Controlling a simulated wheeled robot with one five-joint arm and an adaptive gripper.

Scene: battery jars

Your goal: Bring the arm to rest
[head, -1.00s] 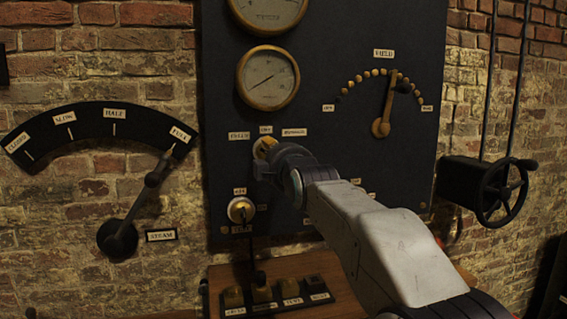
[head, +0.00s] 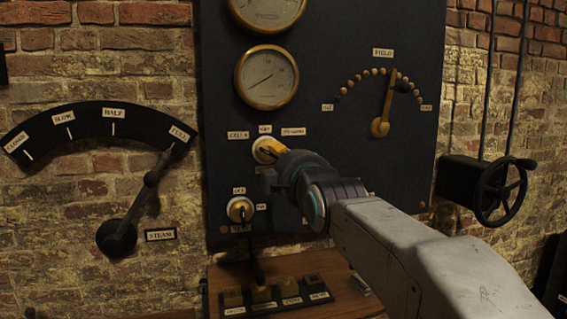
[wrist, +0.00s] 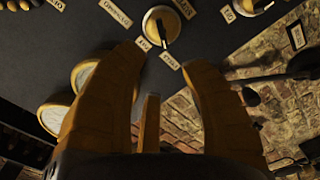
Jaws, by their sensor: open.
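My gripper (head: 274,150) is in front of the dark panel (head: 330,30), close to the upper brass knob (head: 262,149), in the head view. Its yellow fingers partly cover that knob there. In the wrist view my gripper (wrist: 165,75) is open, with its fingers spread and nothing between them. The same knob (wrist: 160,25) shows beyond the fingertips, apart from them, with a dark pointer on its face. My arm reaches in from the lower right of the head view.
A lower brass knob (head: 240,209) sits below my gripper. The steam lever (head: 140,200) points at FULL on the left. The field lever (head: 386,105) points up at right. A black handwheel (head: 500,190) stands out beside the panel. A wooden shelf (head: 290,268) with several buttons juts out below.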

